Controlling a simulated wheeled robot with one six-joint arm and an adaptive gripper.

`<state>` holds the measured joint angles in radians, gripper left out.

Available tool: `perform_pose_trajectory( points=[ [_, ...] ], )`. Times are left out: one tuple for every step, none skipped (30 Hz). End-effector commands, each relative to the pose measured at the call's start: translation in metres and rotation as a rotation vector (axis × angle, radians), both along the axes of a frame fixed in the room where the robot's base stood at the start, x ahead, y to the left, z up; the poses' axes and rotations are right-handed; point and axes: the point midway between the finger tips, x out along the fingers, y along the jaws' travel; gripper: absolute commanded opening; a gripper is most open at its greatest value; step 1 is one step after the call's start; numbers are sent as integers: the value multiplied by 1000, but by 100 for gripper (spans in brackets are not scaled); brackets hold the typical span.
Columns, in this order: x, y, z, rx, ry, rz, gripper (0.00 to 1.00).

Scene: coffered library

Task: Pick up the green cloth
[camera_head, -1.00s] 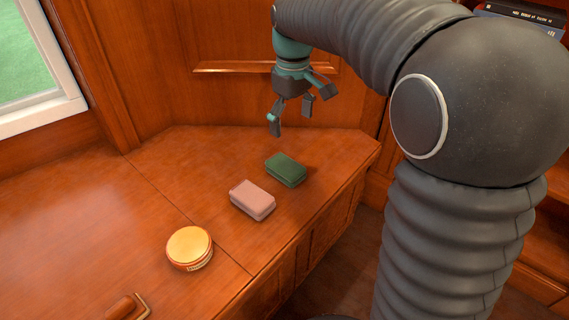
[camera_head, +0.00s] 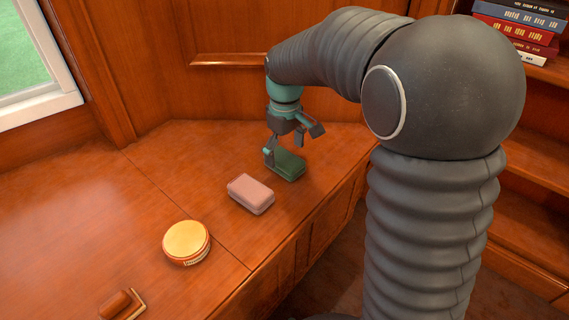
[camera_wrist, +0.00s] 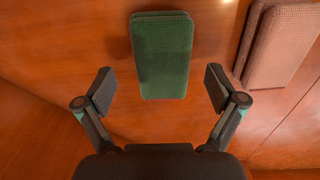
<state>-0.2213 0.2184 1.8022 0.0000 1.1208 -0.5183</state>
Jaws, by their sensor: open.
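The green cloth (camera_head: 287,165) is a folded rectangular block lying on the wooden counter. My gripper (camera_head: 285,148) is low, right by the cloth in the head view, and its fingers overlap part of it there. In the wrist view the green cloth (camera_wrist: 161,55) lies ahead of my gripper (camera_wrist: 160,88), centred between the two spread fingers. The fingers are open with nothing between the pads except the near end of the cloth in the picture. I cannot tell exactly how high they are above the counter.
A pink folded cloth (camera_head: 251,194) lies beside the green one and shows at the wrist view's upper right (camera_wrist: 281,42). A round yellow-topped tin (camera_head: 187,242) and a brown-handled object (camera_head: 121,304) are nearer on the counter (camera_head: 110,225). Books (camera_head: 519,28) stack on a shelf at right.

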Motion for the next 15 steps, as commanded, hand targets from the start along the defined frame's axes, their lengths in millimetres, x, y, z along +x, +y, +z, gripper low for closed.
perform_pose_trajectory(
  points=[
    [-1,3,-10,-1,4,2,94],
    [-1,2,-13,-1,4,1,94],
    [-1,2,-18,-1,2,0,94],
    [-1,2,-20,0,1,0,94],
    [-1,2,-22,0,1,0,94],
    [-1,1,-25,0,1,0,94],
    [-1,1,-26,-1,1,0,94],
    [-1,2,-27,0,0,0,94],
    [0,1,-27,0,0,0,94],
    [0,1,-27,0,0,0,94],
    [0,1,-27,0,0,0,94],
    [0,1,-27,0,0,0,94],
    [0,1,-27,0,0,0,94],
    [0,1,-27,0,0,0,94],
    [0,1,-27,0,0,0,89]
  ],
)
